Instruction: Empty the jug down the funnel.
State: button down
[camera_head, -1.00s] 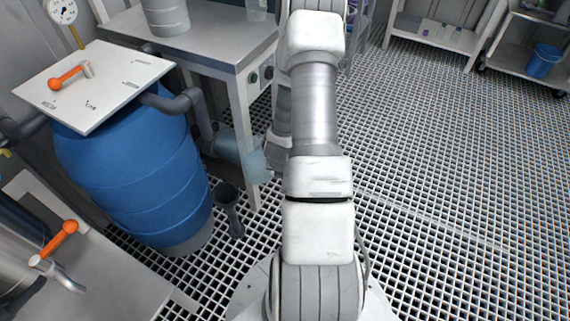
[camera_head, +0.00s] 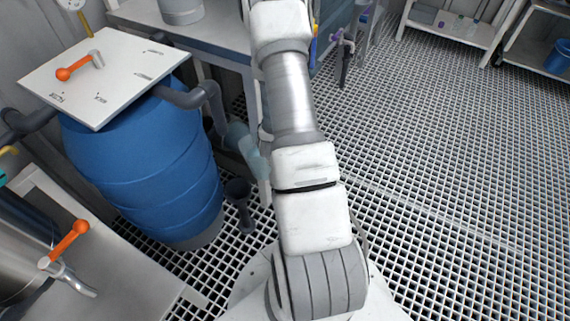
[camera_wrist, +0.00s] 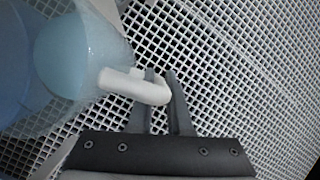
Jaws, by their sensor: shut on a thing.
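A translucent blue-grey jug (camera_head: 246,148) hangs off the floor beside my arm in the head view, looking tilted. Its far part is partly covered by my arm. In the wrist view the jug (camera_wrist: 85,58) fills the upper left, with bluish liquid showing through its wall. My gripper (camera_wrist: 160,82) is shut on the jug's white handle (camera_wrist: 122,82). In the head view my gripper is hidden behind the arm. No funnel shows in the wrist view.
A blue barrel (camera_head: 150,165) with a white lid (camera_head: 110,85) and a grey side pipe (camera_head: 205,95) stands left of the funnel. A grey workbench (camera_head: 215,35) is behind. A metal table (camera_head: 120,275) is at front left. Open grating (camera_head: 430,150) lies to the right.

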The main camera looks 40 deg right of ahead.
jog(key=shift+s+d+r+g+h, duration=0.15)
jog(key=shift+d+g+h, duration=0.3)
jog(key=shift+h, duration=0.45)
notch_tip(320, 180, up, 4)
jog(key=h, duration=0.1)
jog(key=n+g+h+p, duration=0.1)
jog(key=h, duration=0.1)
jog(key=h+p, duration=0.1)
jog(key=shift+d+f+n+g+h, duration=0.15)
jog(key=shift+f+n+g+h, duration=0.15)
jog(key=shift+g+h, duration=0.1)
jog(key=shift+r, duration=0.1)
jog(key=shift+a+r+n+h+p, duration=0.15)
jog(key=shift+a+n+h+p, duration=0.15)
jog(key=shift+h+p, duration=0.35)
